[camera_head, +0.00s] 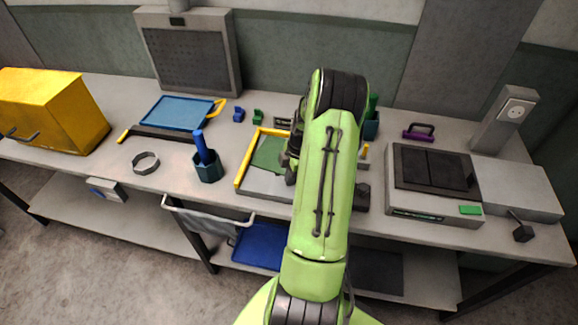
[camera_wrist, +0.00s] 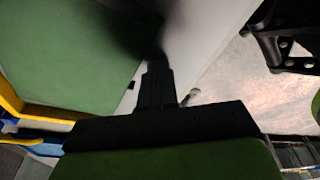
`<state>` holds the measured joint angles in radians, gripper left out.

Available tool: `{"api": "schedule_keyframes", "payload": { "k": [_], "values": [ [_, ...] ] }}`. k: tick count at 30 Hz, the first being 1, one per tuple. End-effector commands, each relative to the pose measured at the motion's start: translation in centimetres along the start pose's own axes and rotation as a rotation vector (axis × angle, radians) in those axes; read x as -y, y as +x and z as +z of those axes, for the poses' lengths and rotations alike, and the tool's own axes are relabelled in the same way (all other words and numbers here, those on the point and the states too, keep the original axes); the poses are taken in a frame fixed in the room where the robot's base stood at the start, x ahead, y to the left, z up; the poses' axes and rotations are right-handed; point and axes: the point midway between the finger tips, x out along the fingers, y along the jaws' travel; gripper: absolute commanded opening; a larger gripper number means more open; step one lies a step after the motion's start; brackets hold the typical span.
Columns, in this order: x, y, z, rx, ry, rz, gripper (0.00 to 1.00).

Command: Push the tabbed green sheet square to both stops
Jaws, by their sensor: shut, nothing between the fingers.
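The green sheet (camera_head: 268,153) lies flat on the pale board of a fixture on the bench, and its right part is hidden behind my arm. A yellow stop bar (camera_head: 243,166) runs along its left side and another yellow stop (camera_head: 272,131) along its back. The sheet fills the upper left of the wrist view (camera_wrist: 65,50), with a yellow stop (camera_wrist: 10,104) beside it. Any gap to the stops is too small to judge. My gripper (camera_head: 291,174) is shut and empty at the sheet's right side; its dark fingers (camera_wrist: 158,80) show beside the sheet's edge. Contact is unclear.
A dark cup with a blue handle (camera_head: 207,170) stands left of the fixture. A blue tray (camera_head: 180,112) lies behind it. A grey device with a black top (camera_head: 433,172) stands to the right. Small blue (camera_head: 238,115) and green (camera_head: 258,116) pieces sit behind the fixture.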

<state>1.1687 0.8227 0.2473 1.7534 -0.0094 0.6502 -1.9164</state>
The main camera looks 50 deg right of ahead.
Motion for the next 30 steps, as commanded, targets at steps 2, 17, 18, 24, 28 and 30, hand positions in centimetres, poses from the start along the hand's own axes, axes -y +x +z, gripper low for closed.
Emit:
{"api": "schedule_keyframes", "payload": {
  "k": [2, 17, 18, 24, 28, 30],
  "values": [
    [-0.2, 0.0, 0.1, 0.001, 0.000, 0.000, 0.00],
    [-1.8, -0.2, 1.0, 0.000, -0.001, 0.001, 0.00],
    [-2.0, -0.2, 1.0, 0.000, -0.001, 0.002, 0.00],
    [-2.5, -0.3, 1.4, 0.001, 0.000, 0.001, 0.00],
    [-2.8, -0.3, 1.6, 0.001, 0.000, 0.001, 0.00],
    [-2.8, -0.3, 1.6, 0.001, 0.000, 0.002, 0.00]
  ]
}}
